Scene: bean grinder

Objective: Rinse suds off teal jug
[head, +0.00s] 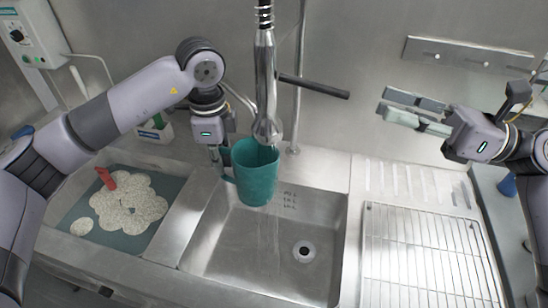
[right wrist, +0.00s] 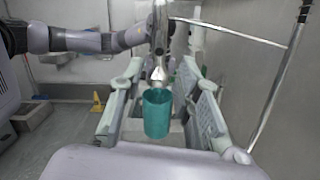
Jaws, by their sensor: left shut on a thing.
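The teal jug (head: 256,175) is upright in the air above the back left part of the sink basin (head: 232,250). My left gripper (head: 222,168) is at its left side, shut on it near the handle. The metal spray head (head: 268,130) hangs right over the jug's mouth, and faint pale streaks like water show beneath it. I cannot make out suds on the jug's outside; its inside is mostly hidden. The jug also shows in the right wrist view (right wrist: 157,113), between my right fingers but well beyond them. My right gripper (head: 384,107) is open and empty, right of the faucet.
At left a basin of grey-blue water (head: 78,219) holds foam (head: 128,208) and a red-handled item (head: 106,178). A wire rack (head: 420,255) lies on the right drainboard. A dark lever (head: 315,87) juts right from the faucet. The basin around the drain (head: 304,251) is clear.

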